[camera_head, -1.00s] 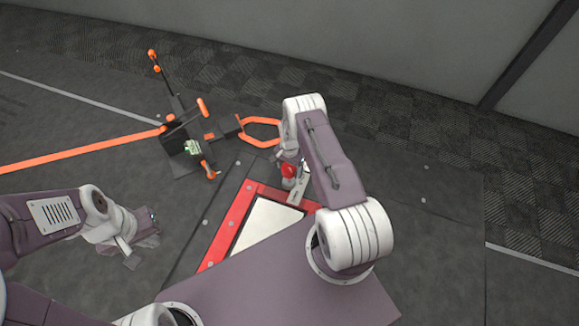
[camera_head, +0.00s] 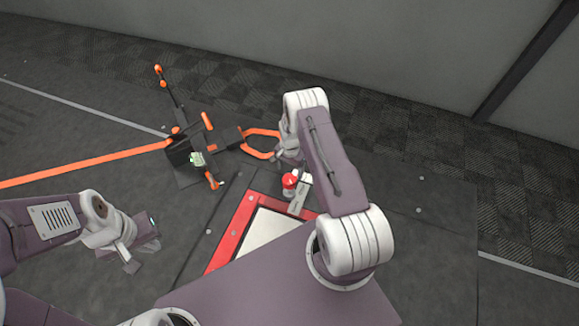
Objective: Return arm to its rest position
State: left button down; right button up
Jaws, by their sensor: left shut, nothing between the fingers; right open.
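My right arm reaches out over the floor from the right and bends at a white joint. My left gripper (camera_head: 143,256) is shut and empty, held at the left over the dark floor.
A black device (camera_head: 185,150) with orange-tipped arms and an orange loop (camera_head: 262,152) stands beyond the plate. An orange strip (camera_head: 80,165) runs left from it. A grey wall (camera_head: 400,50) closes the back. The dark floor at right is clear.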

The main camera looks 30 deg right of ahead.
jog(key=w+a+r+t, duration=0.1)
jog(key=w+r, duration=0.2)
jog(key=r, duration=0.3)
jog(key=w+a+r+n+t+p, duration=0.1)
jog(key=w+a+r, duration=0.1)
jog(key=r, duration=0.4)
jog(key=w+a+r+t, duration=0.1)
jog(key=w+r, duration=0.2)
jog(key=r, duration=0.3)
jog(key=s+a+r+n+p, duration=0.1)
jog(key=s+a+r, duration=0.1)
jog(key=r, duration=0.3)
jog(key=s+a+r+n, duration=0.1)
jog(key=s+a+r, duration=0.1)
jog(key=r, duration=0.4)
jog(key=s+a+r+n, duration=0.3)
jog(key=s+r+n, duration=0.15)
jog(key=s, duration=0.65)
jog(key=s+f+n+g, duration=0.2)
jog(key=s+f+n, duration=0.1)
jog(key=s, duration=0.9)
notch_tip(320, 180, up, 38)
jog(key=n+p, duration=0.1)
jog(key=p, duration=3.7)
jog(key=shift+w+f, duration=0.15)
jog(key=shift+w, duration=0.3)
